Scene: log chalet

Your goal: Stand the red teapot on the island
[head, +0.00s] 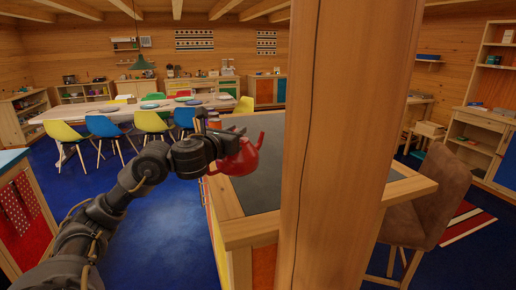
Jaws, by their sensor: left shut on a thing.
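The red teapot (239,160) is in the middle of the head view, at the left edge of the island. My left gripper (218,145) is shut on the teapot from its left side, and partly hides it. The island (268,190) has a dark grey top with a light wooden rim. The teapot overlaps the left rim and the dark top in the picture. I cannot tell whether its base touches the island. My right gripper is not in view.
A thick wooden post (345,130) stands in front and hides much of the island. A brown chair (428,205) is at the island's right. A long dining table (130,110) with colored chairs stands behind. Blue floor (160,235) is clear left of the island.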

